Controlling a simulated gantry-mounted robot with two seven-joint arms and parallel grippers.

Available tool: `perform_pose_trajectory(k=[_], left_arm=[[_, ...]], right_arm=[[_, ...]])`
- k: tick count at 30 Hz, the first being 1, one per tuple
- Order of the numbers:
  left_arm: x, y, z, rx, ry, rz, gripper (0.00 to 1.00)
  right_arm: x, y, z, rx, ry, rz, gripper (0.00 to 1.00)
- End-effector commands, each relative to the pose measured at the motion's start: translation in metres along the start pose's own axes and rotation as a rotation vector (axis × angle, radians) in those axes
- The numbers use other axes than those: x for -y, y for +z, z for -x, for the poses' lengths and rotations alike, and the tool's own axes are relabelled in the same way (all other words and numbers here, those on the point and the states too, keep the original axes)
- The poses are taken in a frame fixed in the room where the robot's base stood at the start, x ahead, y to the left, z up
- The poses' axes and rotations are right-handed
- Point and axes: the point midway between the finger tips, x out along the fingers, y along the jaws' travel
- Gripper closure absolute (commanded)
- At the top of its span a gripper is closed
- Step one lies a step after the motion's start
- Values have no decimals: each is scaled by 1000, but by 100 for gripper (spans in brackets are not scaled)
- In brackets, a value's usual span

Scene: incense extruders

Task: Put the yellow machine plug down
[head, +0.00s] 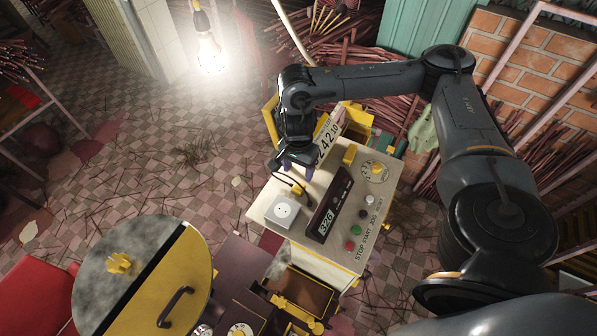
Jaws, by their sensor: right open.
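The machine (325,255) has a pale top with yellow edges. A white socket box (283,210) sits on its front left part. My right gripper (291,168) points down over the back left edge of the machine top. My left gripper is not in view.
A black display panel (324,222) and several buttons (355,231) stand right of the socket box. A dial (375,171) is farther back. A round yellow-and-grey lid (140,285) is at the lower left. Bundles of sticks surround the machine; the tiled floor left is mostly open.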

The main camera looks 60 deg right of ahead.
Motion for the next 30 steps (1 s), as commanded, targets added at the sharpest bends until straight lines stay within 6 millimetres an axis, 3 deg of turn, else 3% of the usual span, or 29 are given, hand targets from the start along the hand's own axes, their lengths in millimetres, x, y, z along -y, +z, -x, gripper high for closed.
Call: perform_pose_trajectory(k=[1,9,30], left_arm=[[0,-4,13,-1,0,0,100],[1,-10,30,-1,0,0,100],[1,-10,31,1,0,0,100]], right_arm=[[1,0,15,0,-2,0,37],[0,0,36,0,0,-1,37],[0,0,39,0,1,-1,37]])
